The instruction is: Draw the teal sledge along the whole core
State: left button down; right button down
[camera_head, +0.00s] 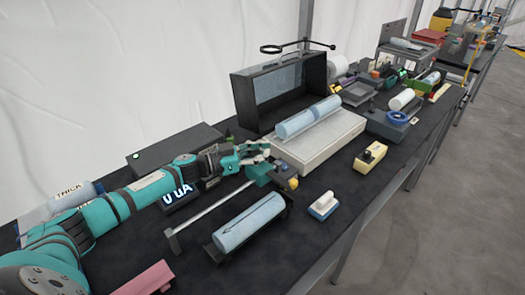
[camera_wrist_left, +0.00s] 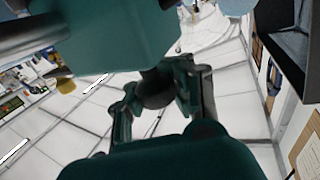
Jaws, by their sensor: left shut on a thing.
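The teal sledge (camera_head: 262,173) sits at the far end of a pale straight rail (camera_head: 212,208), above the far end of the core. The core is a light blue cylinder (camera_head: 248,222) with a dark line, lying in a black cradle (camera_head: 216,252). My left gripper (camera_head: 262,153) is at the sledge's upper side and shut on it. In the left wrist view, the fingers (camera_wrist_left: 158,98) close around a dark round knob (camera_wrist_left: 157,87) against the teal block (camera_wrist_left: 110,38). The exact contact is partly hidden. My right gripper is out of view.
A white-topped box (camera_head: 318,143) with blue cylinders (camera_head: 308,118) lies just beyond, before a black open case (camera_head: 270,90). A blue-and-white block (camera_head: 323,205) and a yellow device (camera_head: 370,156) sit to the right. A pink piece (camera_head: 146,279) lies at the near edge.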

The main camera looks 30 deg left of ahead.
pick_arm(q)
jog(key=c, duration=1)
grip_release()
jog(key=shift+w+a, duration=0.1)
jog(key=shift+a, duration=0.4)
jog(key=shift+d, duration=0.1)
jog(key=v, duration=1.2)
jog(key=shift+c, duration=0.2)
